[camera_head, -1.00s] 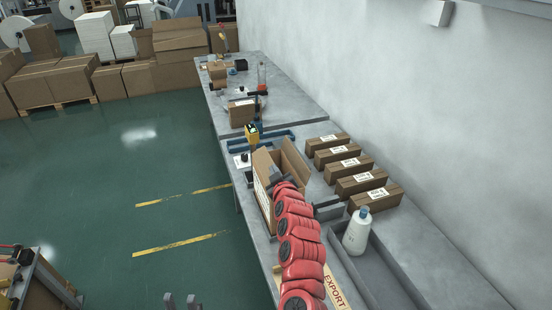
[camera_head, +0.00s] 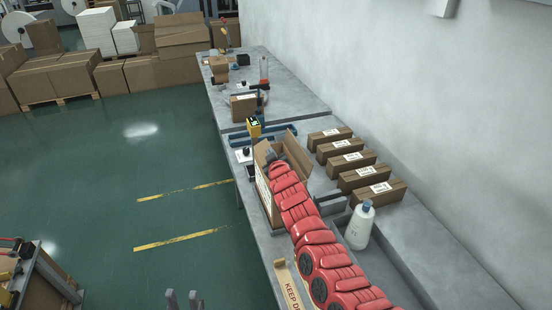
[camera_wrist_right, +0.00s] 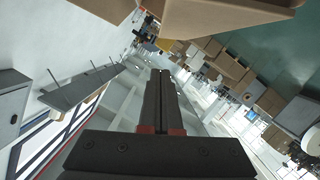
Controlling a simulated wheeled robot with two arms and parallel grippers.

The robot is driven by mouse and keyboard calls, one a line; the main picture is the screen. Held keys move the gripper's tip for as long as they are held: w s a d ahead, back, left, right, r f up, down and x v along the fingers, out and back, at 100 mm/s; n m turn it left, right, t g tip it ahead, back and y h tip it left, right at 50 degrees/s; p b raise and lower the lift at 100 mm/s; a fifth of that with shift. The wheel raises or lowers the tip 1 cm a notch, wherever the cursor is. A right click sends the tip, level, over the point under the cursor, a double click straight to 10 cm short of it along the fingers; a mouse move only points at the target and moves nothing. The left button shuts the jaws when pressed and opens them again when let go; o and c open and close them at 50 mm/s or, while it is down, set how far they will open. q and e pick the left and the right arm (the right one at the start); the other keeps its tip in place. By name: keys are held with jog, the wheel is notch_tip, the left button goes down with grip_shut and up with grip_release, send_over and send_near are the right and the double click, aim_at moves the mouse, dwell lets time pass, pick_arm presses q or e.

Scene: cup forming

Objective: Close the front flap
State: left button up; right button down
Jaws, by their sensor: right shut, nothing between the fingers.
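An open cardboard box (camera_head: 265,190) stands on the bench, and a raised flap (camera_head: 298,152) shows on its right side. My red right arm reaches over the box and hides most of its near side and its opening. My right gripper (camera_head: 271,156) is small and partly hidden at the box's far end in the head view. In the right wrist view its fingers (camera_wrist_right: 162,88) are shut and empty, with a brown cardboard panel (camera_wrist_right: 215,14) close above. I cannot tell which flap it is. My left gripper (camera_head: 184,300) is open and empty at the bottom edge, away from the box.
Several closed brown cartons (camera_head: 347,163) line the bench by the wall. A white bottle (camera_head: 359,228) stands in a grey tray (camera_head: 392,262) right of my arm. A yellow-topped device (camera_head: 254,127) stands just behind the box. A printed cardboard strip (camera_head: 288,285) lies in front.

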jog(key=shift+w+a+r, duration=0.1)
jog(key=shift+w+a, duration=0.05)
jog(key=shift+w, duration=0.65)
jog(key=f, duration=0.1)
jog(key=d+f, duration=0.1)
jog(key=shift+w+d+f+p, duration=0.1)
jog(key=shift+d+f+p, duration=0.05)
jog(key=shift+f+p, duration=0.15)
jog(key=shift+w+d+f, duration=0.1)
jog(key=shift+d+f, duration=0.3)
jog(key=shift+f, duration=0.1)
